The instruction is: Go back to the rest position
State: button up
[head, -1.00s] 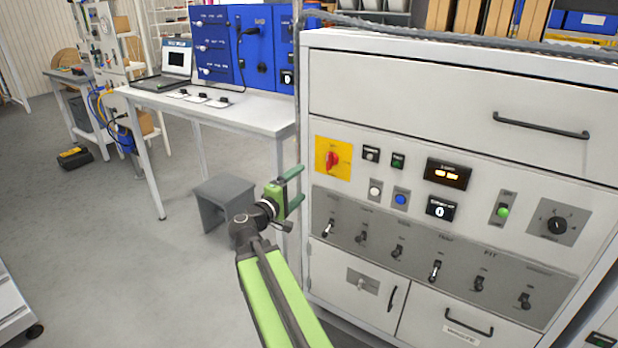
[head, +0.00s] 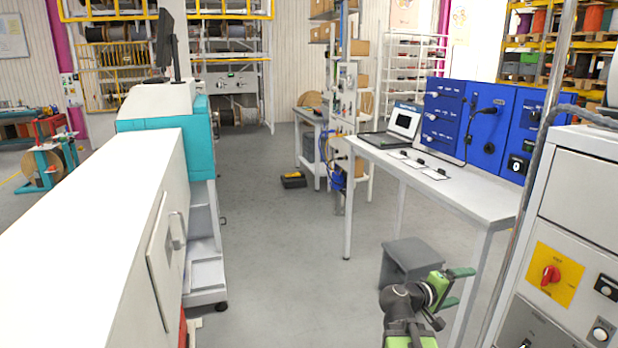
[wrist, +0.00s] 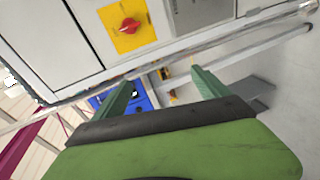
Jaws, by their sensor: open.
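My gripper (head: 461,287) is at the lower right of the head view, on my green arm. Its green fingers are apart and nothing is between them. In the wrist view the two green fingers (wrist: 160,92) also stand apart and empty. The control cabinet (head: 590,190) is to the right of my gripper, with a red rotary switch (head: 551,275) on a yellow plate. The same switch (wrist: 130,25) shows tilted at the top of the wrist view. My gripper appears apart from the cabinet, in front of a grey stool (head: 410,262).
A white workbench (head: 450,187) with a laptop (head: 403,122) and blue panels (head: 487,130) stands behind my gripper. A long white machine (head: 90,235) with a teal end fills the left. A black and yellow case (head: 293,180) lies on the floor. The grey aisle between is clear.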

jog(key=s+a+f+m+g+y+p, duration=0.1)
jog(key=a+f+y, duration=0.3)
jog(key=a, duration=0.5)
jog(key=s+a+f+m+g+y+p, duration=0.1)
jog(key=s+a+f+y, duration=0.3)
jog(key=a, duration=0.6)
jog(key=s+a+f+m+g+y+p, duration=0.1)
jog(key=s+a+f+g+y, duration=0.2)
jog(key=a+f+y, duration=0.3)
jog(key=a, duration=0.3)
jog(key=shift+a+f+g, duration=0.2)
jog(key=shift+a+g, duration=0.1)
jog(key=shift+a, duration=0.05)
jog(key=shift+s, duration=0.1)
